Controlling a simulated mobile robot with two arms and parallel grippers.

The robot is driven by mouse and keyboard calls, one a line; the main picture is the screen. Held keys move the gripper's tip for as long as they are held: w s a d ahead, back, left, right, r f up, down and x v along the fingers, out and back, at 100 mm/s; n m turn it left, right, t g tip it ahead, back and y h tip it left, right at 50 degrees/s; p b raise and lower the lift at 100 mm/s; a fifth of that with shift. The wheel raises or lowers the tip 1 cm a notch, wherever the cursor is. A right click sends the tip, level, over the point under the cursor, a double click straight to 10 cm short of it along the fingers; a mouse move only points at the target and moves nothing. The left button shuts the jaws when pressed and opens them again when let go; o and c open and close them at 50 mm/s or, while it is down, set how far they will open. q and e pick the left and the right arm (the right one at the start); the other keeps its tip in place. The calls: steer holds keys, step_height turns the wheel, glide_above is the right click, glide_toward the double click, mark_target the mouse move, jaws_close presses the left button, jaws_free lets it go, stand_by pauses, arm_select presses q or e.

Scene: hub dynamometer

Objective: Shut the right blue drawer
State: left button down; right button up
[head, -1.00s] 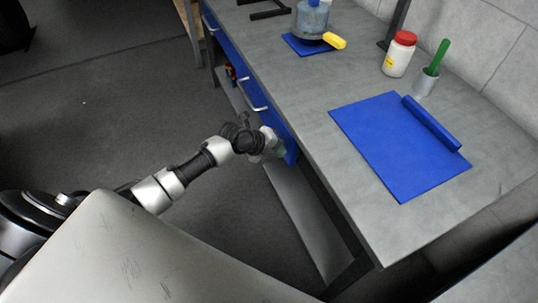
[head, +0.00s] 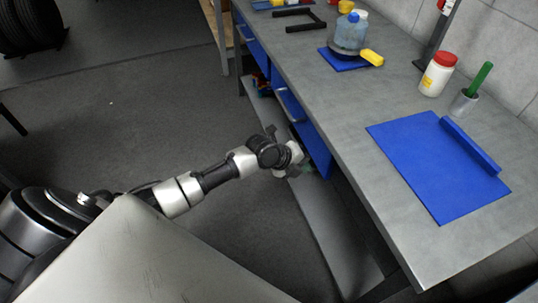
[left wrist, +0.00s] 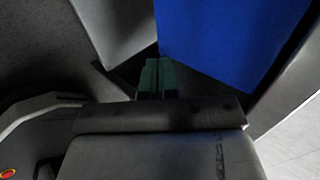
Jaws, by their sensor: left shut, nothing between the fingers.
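The right blue drawer (head: 312,142) is under the grey workbench, at its left-hand side in the head view, with a pale bar handle (head: 291,104). Its front looks close to the bench edge; I cannot tell whether a small gap remains. My left gripper (head: 304,171) is beside the near lower end of this drawer front, its tips partly hard to make out. In the left wrist view the greenish fingers (left wrist: 157,77) are together and empty, close to a blue panel (left wrist: 225,38). Contact cannot be told. My right gripper is not in view.
Another blue drawer (head: 252,45) is farther along the bench. A grey lower shelf (head: 325,225) runs beneath. On the benchtop (head: 350,130) are a blue mat (head: 425,165), a white jar (head: 437,75) and a bottle (head: 348,35). Open floor lies left.

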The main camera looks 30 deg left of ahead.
arm_select(q)
steer(key=v, duration=0.9)
steer(key=shift+s+a+r, duration=0.2)
steer(key=shift+a+r, duration=0.05)
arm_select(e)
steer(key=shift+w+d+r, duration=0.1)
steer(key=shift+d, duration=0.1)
